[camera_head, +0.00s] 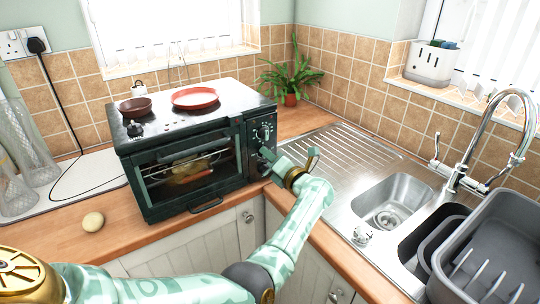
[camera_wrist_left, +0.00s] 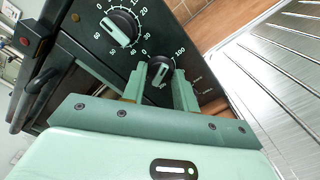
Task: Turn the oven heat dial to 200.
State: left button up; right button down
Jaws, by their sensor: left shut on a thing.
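The dark green oven (camera_head: 185,160) stands on the wooden counter, its door shut, with food behind the glass. Its control panel is on the right of the front. An upper dial (camera_head: 263,132) is uncovered and also shows in the left wrist view (camera_wrist_left: 119,27) with a ring of numbers. The lower dial (camera_wrist_left: 160,72) has a scale with 0 and 100 legible; other marks are covered or too small. My left gripper (camera_wrist_left: 161,75) is at the lower dial, one finger on each side, shut on it. In the head view the gripper (camera_head: 273,158) partly covers that dial. My right gripper is not in view.
A brown bowl (camera_head: 135,107) and red pan (camera_head: 194,98) sit on the oven. A potted plant (camera_head: 290,80) stands behind. The steel sink (camera_head: 395,200) and grey dish rack (camera_head: 490,250) are at right. An onion-like item (camera_head: 93,221) lies front left.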

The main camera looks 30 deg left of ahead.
pick_arm(q)
jog(key=shift+s+f+m+p, duration=0.1)
jog(key=shift+m+p, duration=1.1)
jog(key=shift+m, duration=5.9)
jog(key=shift+f+m+p, duration=0.1)
jog(key=shift+m+p, duration=1.05)
jog(key=shift+m, duration=5.95)
jog(key=o, duration=1)
